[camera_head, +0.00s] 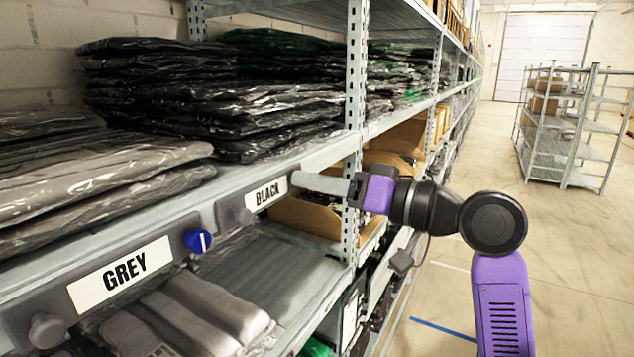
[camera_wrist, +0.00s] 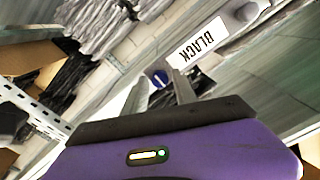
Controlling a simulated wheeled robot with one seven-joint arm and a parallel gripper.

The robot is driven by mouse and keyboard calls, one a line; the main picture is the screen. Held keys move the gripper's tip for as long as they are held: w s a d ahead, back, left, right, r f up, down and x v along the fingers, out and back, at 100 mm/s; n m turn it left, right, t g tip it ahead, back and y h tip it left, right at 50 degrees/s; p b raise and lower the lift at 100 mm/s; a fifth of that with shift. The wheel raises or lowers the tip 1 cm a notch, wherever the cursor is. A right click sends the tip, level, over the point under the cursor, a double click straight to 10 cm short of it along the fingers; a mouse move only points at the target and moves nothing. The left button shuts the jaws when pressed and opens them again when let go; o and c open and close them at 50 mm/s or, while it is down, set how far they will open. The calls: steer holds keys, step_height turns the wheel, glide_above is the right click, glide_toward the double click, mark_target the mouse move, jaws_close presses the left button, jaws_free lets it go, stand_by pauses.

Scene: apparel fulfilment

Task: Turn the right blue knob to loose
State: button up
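A blue knob (camera_wrist: 160,77) with a white mark shows in the wrist view beside the BLACK label (camera_wrist: 198,43). In the head view this knob is hidden behind my fingers at the right end of the BLACK label (camera_head: 266,194). My gripper (camera_head: 298,181) reaches left to the shelf edge there. In the wrist view, my gripper (camera_wrist: 160,84) is open, with the knob showing between its two fingers; I cannot tell whether they touch it. Another blue knob (camera_head: 198,241), with a white line, sits at the right end of the GREY label (camera_head: 122,272).
Grey knobs sit at the left ends of the GREY label (camera_head: 47,330) and the BLACK label (camera_head: 242,214). Bagged dark garments (camera_head: 205,90) are stacked on the shelf above. A metal upright (camera_head: 356,90) stands close behind my gripper. A wire rack (camera_head: 570,125) stands far right; the aisle floor is open.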

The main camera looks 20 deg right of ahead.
jaws_close()
steer(key=shift+f+n+b, duration=0.15)
steer(key=shift+n+b, duration=0.25)
steer(key=shift+b, duration=0.15)
steer(key=shift+n+b, duration=7.95)
steer(key=shift+n, duration=0.65)
steer(key=shift+o, duration=2)
jaws_free()
